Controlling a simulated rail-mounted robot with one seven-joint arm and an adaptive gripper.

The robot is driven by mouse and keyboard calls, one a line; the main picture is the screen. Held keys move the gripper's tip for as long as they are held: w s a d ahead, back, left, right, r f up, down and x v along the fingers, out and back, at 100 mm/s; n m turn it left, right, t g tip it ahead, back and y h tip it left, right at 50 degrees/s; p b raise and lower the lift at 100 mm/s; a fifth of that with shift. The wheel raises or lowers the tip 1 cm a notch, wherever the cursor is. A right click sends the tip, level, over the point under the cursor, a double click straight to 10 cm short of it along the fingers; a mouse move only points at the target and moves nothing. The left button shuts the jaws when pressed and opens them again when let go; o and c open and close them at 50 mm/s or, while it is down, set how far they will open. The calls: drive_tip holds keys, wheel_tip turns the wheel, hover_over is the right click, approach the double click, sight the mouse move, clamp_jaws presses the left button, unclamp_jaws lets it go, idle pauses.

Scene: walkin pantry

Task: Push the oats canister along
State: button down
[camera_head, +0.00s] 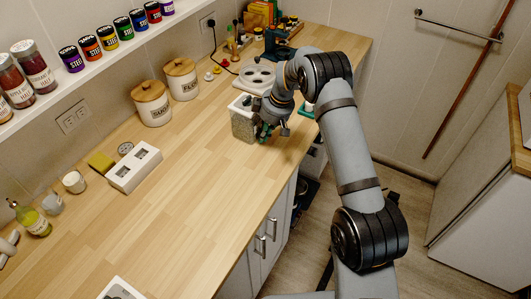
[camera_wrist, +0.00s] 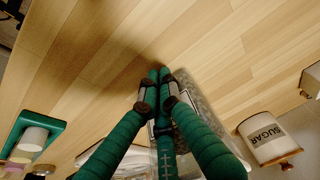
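The oats canister (camera_head: 243,124), a clear square box of pale speckled contents with a white top, stands upright on the wooden counter. I cannot read a label on it. My gripper (camera_head: 264,133) is low over the counter at the canister's right side. In the wrist view, its green fingers (camera_wrist: 160,72) come together at the tips with nothing between them. The speckled canister (camera_wrist: 197,88) shows just right of the fingers and is partly hidden behind them. I cannot tell whether the fingers touch it.
The sugar jar (camera_head: 152,103) and flour jar (camera_head: 181,79) stand along the wall. A white tray with round holes (camera_head: 249,84) is behind the canister. A white two-hole block (camera_head: 134,168) lies forward left. Bare counter (camera_head: 190,180) extends in front of the canister.

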sight(272, 145)
drive_tip(key=shift+w+a+r, duration=0.1)
drive_tip(key=shift+w, duration=0.15)
drive_tip(key=shift+s+d+f+b, duration=0.2)
drive_tip(key=shift+s+d+b, duration=0.05)
drive_tip(key=shift+d+b, duration=0.25)
drive_tip(key=s+d+b, duration=0.1)
drive_tip(key=d+b, duration=0.1)
drive_tip(key=shift+s+d+f, duration=0.2)
drive_tip(key=shift+s+d, duration=0.15)
drive_tip(key=shift+d, duration=0.05)
drive_tip(key=b+v, duration=0.1)
drive_tip(key=v, duration=0.9)
drive_tip(key=shift+r, duration=0.4)
drive_tip(key=shift+a+f, duration=0.1)
